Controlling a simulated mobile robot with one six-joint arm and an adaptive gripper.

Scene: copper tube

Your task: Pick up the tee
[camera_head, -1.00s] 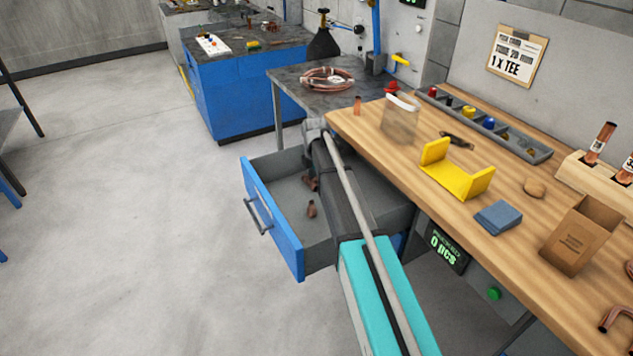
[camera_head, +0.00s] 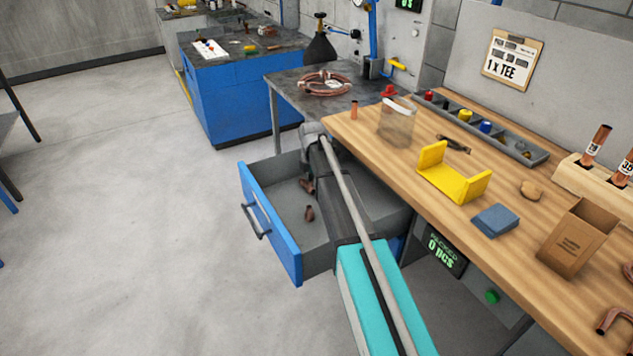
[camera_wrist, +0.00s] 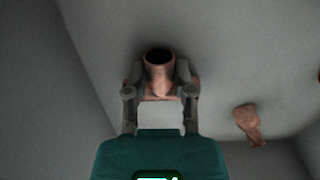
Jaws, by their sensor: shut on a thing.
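In the wrist view, my gripper (camera_wrist: 160,95) is shut on a copper tee (camera_wrist: 159,72), with one open, dark end of the tee facing the camera. Its fingers sit on either side of the tee. In the head view my arm reaches into the open blue drawer (camera_head: 272,225) and hides the gripper and the held tee. Another copper fitting (camera_head: 309,213) lies on the drawer floor, and a further one (camera_head: 306,186) lies beside my arm. A loose copper fitting (camera_wrist: 248,124) also shows at the right in the wrist view.
The wooden bench (camera_head: 365,149) stands right of the drawer. On it are a yellow cradle (camera_head: 452,180), a blue block (camera_head: 494,220), a cardboard box (camera_head: 577,238), a clear bag (camera_head: 397,125) and a parts tray (camera_head: 520,150). The floor left of the drawer is clear.

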